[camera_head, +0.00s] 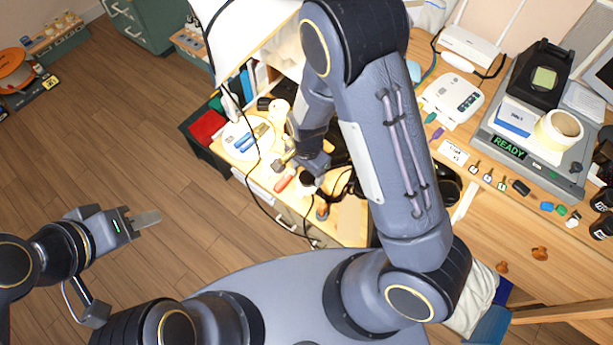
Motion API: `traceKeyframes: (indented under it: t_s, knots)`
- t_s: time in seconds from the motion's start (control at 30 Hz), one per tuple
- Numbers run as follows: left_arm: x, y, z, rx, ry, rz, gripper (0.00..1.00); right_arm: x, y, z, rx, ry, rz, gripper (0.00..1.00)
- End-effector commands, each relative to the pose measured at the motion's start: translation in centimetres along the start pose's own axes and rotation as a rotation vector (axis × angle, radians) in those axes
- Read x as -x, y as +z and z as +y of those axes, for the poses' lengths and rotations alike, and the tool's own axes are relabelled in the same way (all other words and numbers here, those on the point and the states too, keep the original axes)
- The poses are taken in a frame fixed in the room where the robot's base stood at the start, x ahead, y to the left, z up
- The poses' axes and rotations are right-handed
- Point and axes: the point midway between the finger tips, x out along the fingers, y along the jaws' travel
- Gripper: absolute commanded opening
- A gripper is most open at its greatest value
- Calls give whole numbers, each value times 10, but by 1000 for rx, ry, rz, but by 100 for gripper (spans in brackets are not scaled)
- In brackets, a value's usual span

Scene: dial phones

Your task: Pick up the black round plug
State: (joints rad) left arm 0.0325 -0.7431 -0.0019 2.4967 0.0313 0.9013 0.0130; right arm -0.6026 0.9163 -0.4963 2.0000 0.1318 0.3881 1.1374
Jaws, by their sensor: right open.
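My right gripper (284,165) is open, low over the cluttered left part of the wooden desk, with its arm reaching across the middle of the view. A small dark round piece (307,184) with a pale edge lies just below the gripper, near black cables; it may be the black round plug, but it is too small and partly covered to be sure. My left gripper (143,220) is out over the floor at left, away from the desk; its finger gap does not show.
A red-orange handled tool (285,180) and a white round tray (237,143) with blue items lie near the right gripper. A loose black cable hangs over the desk's front edge.

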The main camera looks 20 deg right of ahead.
Motion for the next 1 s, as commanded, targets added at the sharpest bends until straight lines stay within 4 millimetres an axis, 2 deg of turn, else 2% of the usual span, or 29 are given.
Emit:
traceKeyframes:
  t_s: [0.13, 0.4, 0.73, 1.0]
  knots:
    - [0, 0, 0, 0, 0, 0, 36, -17, 0, 0, 0, 1, 0, 67]
    - [0, 0, 0, 0, 0, 0, 36, -20, 0, 0, 1, -1, 1, 67]
    - [0, 0, 0, 0, 0, 0, 36, -20, 0, 0, 1, -1, 1, 25]
    - [0, 0, 0, 0, 0, 0, 36, -19, 0, 0, 1, -1, 1, 23]
